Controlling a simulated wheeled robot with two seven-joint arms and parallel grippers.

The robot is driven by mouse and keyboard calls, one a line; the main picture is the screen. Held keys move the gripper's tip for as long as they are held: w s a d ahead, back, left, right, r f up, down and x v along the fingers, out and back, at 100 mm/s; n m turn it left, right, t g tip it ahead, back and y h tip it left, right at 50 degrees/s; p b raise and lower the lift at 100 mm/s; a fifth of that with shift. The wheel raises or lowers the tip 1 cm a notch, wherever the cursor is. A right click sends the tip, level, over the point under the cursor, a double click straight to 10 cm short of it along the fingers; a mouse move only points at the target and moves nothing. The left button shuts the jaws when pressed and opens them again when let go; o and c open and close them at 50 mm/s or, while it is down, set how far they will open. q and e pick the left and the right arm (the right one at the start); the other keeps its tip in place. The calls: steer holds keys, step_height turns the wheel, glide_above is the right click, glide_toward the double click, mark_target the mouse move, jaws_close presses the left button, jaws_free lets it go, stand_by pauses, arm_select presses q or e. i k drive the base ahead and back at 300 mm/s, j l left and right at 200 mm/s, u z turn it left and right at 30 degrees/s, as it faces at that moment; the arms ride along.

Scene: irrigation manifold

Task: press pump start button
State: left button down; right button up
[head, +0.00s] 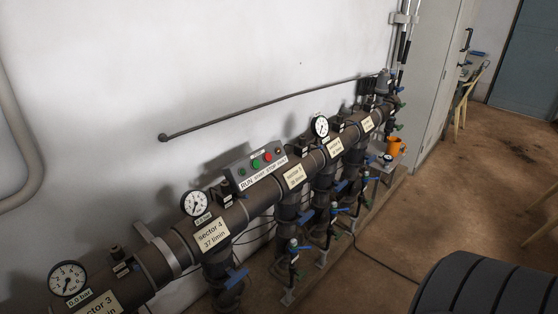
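A grey control box (233,176) is mounted above the pipe, near the white wall, in the middle of the head view. A label strip (263,174) along its lower edge seems to read RUN, START, STOP and a last word too small to be sure of. The green start button (256,163) is second from the left on its face, beside the red stop button (267,157). A small lamp (242,171) sits to the left of the green button. Nothing covers the box's face. Neither of my grippers is in view.
A thick dark manifold pipe (238,216) with gauges and sector labels runs diagonally along the wall. Blue-handled valves (237,276) hang below it. A thin rod (270,102) crosses the wall above. A large dark ribbed shape (490,285) fills the lower right. Brown floor (440,190) is open at right.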

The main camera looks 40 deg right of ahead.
mark_target(256, 164)
steer(key=z, duration=1.05)
